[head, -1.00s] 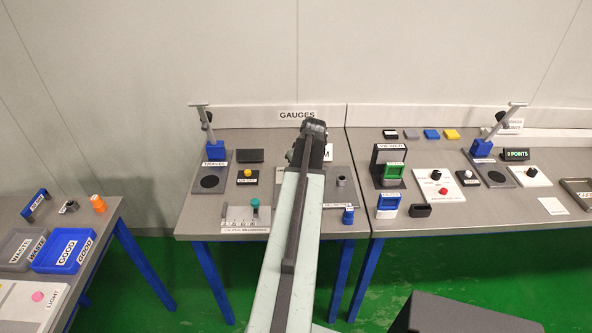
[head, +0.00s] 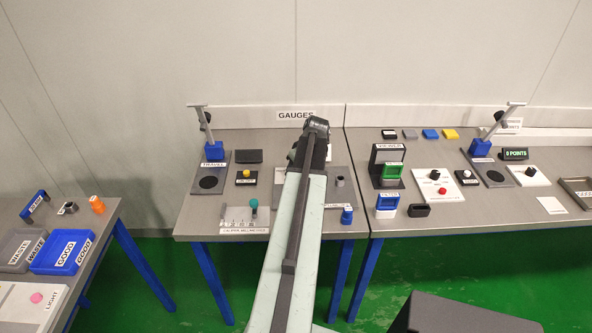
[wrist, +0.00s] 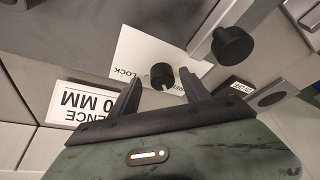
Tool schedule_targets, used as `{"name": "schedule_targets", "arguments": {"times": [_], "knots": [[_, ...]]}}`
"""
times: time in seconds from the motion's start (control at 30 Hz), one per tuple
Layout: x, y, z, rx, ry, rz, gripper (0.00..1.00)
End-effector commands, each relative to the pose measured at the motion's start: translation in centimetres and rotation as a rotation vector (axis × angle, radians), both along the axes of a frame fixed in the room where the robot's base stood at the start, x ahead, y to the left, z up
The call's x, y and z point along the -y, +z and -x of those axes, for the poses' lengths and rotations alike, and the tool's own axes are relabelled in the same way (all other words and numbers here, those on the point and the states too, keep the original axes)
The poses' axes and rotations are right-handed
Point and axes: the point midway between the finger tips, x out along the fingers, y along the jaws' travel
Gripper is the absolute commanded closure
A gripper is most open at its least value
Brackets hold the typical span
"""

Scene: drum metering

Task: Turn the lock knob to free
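The lock knob (wrist: 161,76) is a small black round knob with a pale mark on its edge. It stands on a white plate (wrist: 140,52) lettered LOCK, with a second, partly covered word to the right of the knob. My gripper (wrist: 160,88) is open in the wrist view, one finger to each side of the knob. A gap shows on both sides, and I cannot tell how far down the fingers reach. In the head view my arm covers the knob, and the gripper's fingers are not visible there.
A larger black knob (wrist: 233,46) on a grey bar stands close to the right finger. A white reference sign (wrist: 82,112) lies at the left. In the head view, the gauges table (head: 200,225) holds a blue-based stand (head: 214,151) and a teal-topped peg (head: 253,204).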

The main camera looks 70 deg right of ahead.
Motion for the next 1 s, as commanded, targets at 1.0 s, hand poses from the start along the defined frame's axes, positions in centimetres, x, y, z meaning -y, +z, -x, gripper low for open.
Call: {"name": "schedule_targets", "arguments": {"times": [1.0], "knots": [[-1.6, 7.2, 2.7, 0.000, 0.001, -0.002, 0.46]]}}
